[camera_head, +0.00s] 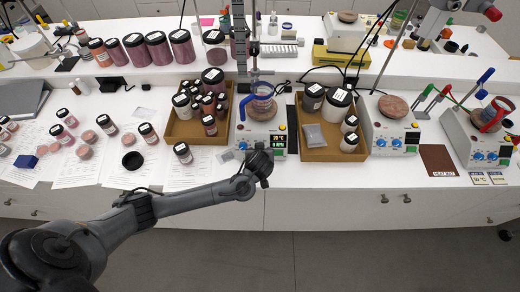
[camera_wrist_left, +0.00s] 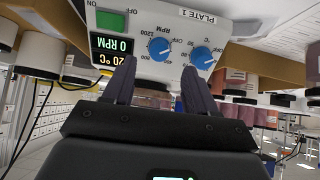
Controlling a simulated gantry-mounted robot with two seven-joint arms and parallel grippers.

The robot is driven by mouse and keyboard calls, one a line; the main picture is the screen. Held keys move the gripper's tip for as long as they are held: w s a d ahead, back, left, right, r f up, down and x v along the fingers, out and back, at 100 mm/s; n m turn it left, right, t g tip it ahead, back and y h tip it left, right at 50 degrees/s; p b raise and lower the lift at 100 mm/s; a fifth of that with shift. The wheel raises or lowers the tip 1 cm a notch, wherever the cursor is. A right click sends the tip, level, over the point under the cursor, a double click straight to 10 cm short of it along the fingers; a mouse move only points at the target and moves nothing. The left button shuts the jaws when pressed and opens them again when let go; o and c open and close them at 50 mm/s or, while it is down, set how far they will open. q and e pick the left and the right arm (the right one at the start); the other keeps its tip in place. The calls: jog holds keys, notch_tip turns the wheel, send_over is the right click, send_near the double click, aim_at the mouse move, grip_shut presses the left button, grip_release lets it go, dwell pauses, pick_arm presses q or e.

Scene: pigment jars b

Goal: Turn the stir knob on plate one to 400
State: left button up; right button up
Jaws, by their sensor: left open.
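Plate one (camera_head: 240,141) stands mid-bench in the head view, with a blue-topped beaker on it. In the left wrist view its front panel (camera_wrist_left: 188,20) reads PLATE 1, with a display (camera_wrist_left: 113,48) showing 0 RPM and 20 °C. The blue stir knob (camera_wrist_left: 160,49), marked RPM, has a scale with 1200 legible at its upper left. The blue °C knob (camera_wrist_left: 203,57) is to its right. My left gripper (camera_wrist_left: 160,68) is open, fingers below and either side of the stir knob, without visible contact. My right gripper is not in view.
Cardboard trays of jars stand left (camera_head: 176,137) and right (camera_head: 312,155) of plate one. More jars and papers cover the bench on the left. Two other hot plates (camera_head: 392,140) (camera_head: 478,150) stand at right. The floor in front of the bench is clear.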

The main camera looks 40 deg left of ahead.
pick_arm(q)
jog(key=shift+x, duration=3.1)
jog(key=c, duration=1.1)
jog(key=shift+o, duration=0.2)
jog(key=shift+r+m+p, duration=0.2)
jog(key=shift+m+p, duration=1.35)
jog(key=shift+m, duration=0.15)
jog(key=m+p, duration=0.2)
jog(key=m, duration=0.1)
jog(key=shift+a+m, duration=0.1)
jog(key=shift+m, duration=0.2)
jog(key=m+p, duration=0.2)
jog(key=m, duration=0.2)
jog(key=m+p, duration=0.1)
jog(key=m, duration=0.2)
jog(key=shift+a+f+m+p, duration=0.1)
jog(key=shift+m+p, duration=0.2)
jog(key=shift+m, duration=0.8)
jog(key=shift+f, duration=0.1)
